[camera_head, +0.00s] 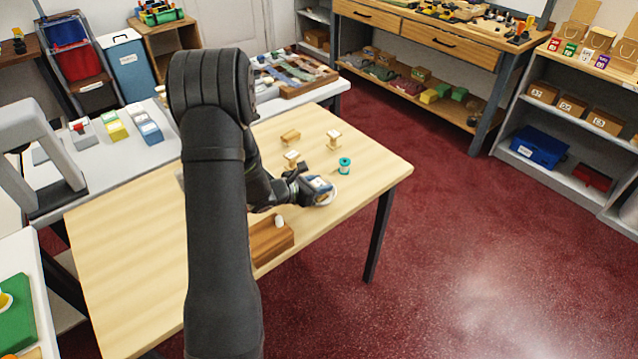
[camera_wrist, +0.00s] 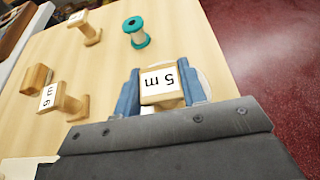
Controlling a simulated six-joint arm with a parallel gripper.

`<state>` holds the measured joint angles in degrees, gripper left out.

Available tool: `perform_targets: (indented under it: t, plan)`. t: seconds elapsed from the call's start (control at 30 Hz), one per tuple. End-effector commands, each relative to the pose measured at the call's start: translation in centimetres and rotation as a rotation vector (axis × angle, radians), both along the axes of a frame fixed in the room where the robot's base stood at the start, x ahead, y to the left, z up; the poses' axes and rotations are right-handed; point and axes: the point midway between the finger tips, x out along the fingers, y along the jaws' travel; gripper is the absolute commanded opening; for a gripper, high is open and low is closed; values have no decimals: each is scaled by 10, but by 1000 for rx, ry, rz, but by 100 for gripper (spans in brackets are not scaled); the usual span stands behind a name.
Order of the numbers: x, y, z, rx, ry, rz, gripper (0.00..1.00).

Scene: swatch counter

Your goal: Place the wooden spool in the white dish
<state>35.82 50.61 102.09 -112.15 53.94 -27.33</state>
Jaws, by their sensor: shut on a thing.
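My gripper (camera_wrist: 165,92) is shut on a wooden spool (camera_wrist: 161,84) with a white label reading "5 m"; its blue fingers press on both sides. The white dish (camera_wrist: 206,82) lies beneath the spool and fingers, with only parts of its rim showing. In the head view my gripper (camera_head: 318,187) is over the dish (camera_head: 331,199) near the table's right edge, and the held spool is mostly hidden there. I cannot tell whether the spool touches the dish.
A teal spool (camera_head: 345,165) stands just beyond the dish. Two other labelled wooden spools (camera_head: 334,139) (camera_head: 291,159) and a plain wooden piece (camera_head: 290,137) stand farther back.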

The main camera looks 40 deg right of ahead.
Motion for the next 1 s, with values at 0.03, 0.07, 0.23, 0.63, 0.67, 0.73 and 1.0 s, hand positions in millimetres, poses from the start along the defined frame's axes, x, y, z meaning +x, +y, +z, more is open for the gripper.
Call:
perform_targets:
  t: [0.03,0.07,0.23,0.63,0.67,0.73,1.0]
  plan:
    - [0,0,-1,0,0,0,42]
    - [0,0,0,0,0,0,48]
    - [0,0,0,0,0,0,60]
    - [1,20,11,-1,0,3,60]
    - [1,26,14,-1,-1,4,60]
    - [1,40,20,0,-1,5,60]
    - [1,91,41,-1,-2,4,60]
